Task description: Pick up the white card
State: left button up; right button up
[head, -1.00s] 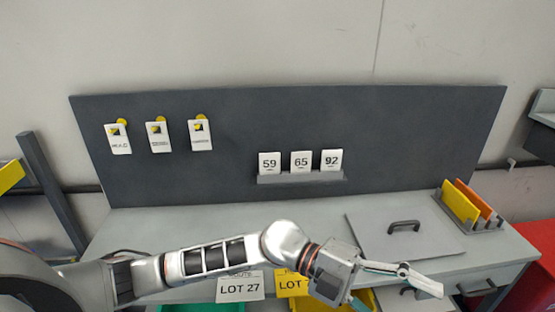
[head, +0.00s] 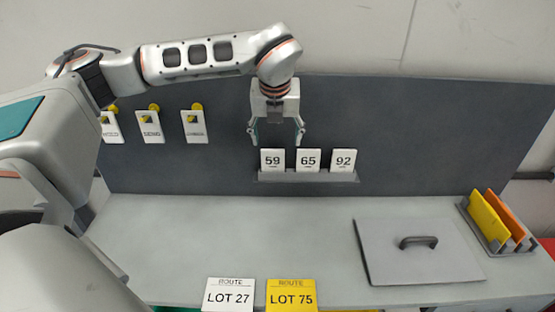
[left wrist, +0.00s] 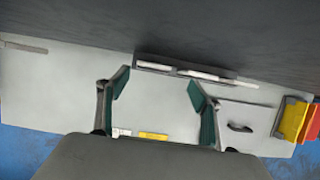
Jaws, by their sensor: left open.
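Three white cards stand upright in a grey ledge (head: 310,178) on the dark back panel: 59 (head: 271,160), 65 (head: 308,160) and 92 (head: 343,160). My left gripper (head: 276,140) points down with spread fingers, just above the 59 card and apart from it. In the left wrist view my open gripper (left wrist: 160,85) has nothing between its fingers, and the cards show only as thin edges by the ledge. A white LOT 27 card (head: 229,295) is at the table's front edge. My right gripper is not in view.
A yellow LOT 75 card (head: 291,295) is beside LOT 27. White tags (head: 193,127) hang from yellow pegs at left, partly covered by my arm. A grey lid with a handle (head: 385,268) and a rack of yellow and orange folders (head: 489,216) are at right. The table's middle is clear.

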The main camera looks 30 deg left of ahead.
aim_at(272, 150)
pick_arm(q)
jog(key=x, duration=0.4)
jog(key=a+p+x, duration=0.1)
jog(key=x, duration=0.1)
jog(key=shift+s+a+f, duration=0.1)
jog(key=shift+s, duration=0.1)
jog(key=shift+w+a+f, duration=0.1)
jog(key=shift+w+f, duration=0.15)
jog(key=shift+f, duration=0.3)
jog(key=c, duration=1.1)
